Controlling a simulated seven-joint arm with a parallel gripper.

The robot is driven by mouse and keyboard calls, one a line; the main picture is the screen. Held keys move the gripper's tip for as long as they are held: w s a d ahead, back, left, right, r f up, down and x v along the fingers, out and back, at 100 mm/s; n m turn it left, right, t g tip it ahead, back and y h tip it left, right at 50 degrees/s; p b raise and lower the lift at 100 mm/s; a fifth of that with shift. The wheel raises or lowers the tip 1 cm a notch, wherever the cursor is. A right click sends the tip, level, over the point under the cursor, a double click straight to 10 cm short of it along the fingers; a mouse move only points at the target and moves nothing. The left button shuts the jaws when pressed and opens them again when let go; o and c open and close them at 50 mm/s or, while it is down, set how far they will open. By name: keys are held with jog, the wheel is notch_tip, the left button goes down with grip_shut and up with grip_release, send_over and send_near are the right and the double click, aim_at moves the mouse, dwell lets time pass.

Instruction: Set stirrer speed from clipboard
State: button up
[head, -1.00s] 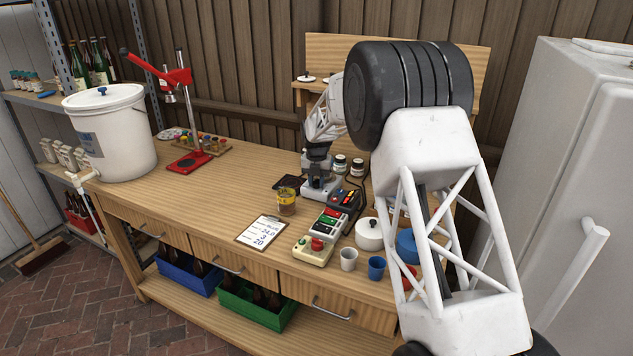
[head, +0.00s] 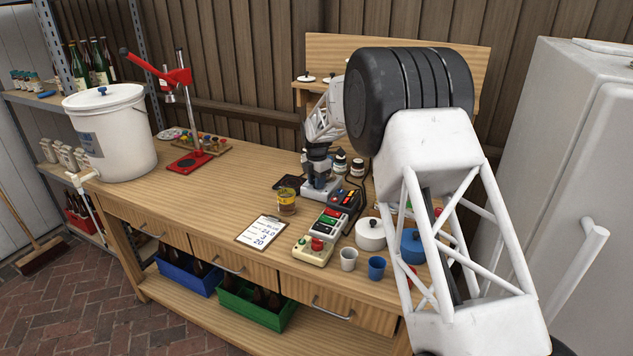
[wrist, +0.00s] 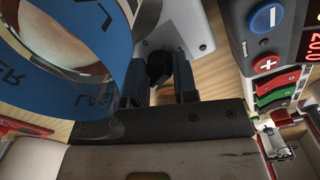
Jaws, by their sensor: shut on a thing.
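The clipboard (head: 263,231) lies near the table's front edge; its small handwriting seems to read BLUE, 24.0, 3 and 20. The grey stirrer (head: 318,190) stands behind it, with my gripper (head: 319,166) just above it. In the wrist view my gripper (wrist: 158,84) is shut on a small black knob (wrist: 159,65) at the grey stirrer body (wrist: 180,22). The fingers hide the knob's sides, and no speed mark is readable. A glass (head: 287,203) of amber liquid stands left of the stirrer.
A controller (head: 345,199) with coloured buttons stands right of the stirrer; its red display (wrist: 307,47) is partly cut off. A blue-labelled round vessel (wrist: 98,65) is close to my fingers. A switch box (head: 315,248), cups and pots crowd the right; the table's left-middle is clear.

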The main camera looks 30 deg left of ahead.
jog(key=shift+m, duration=0.6)
jog(key=o, duration=0.9)
jog(key=shift+o, duration=0.2)
jog(key=shift+r, duration=0.15)
jog(key=shift+r, duration=3.8)
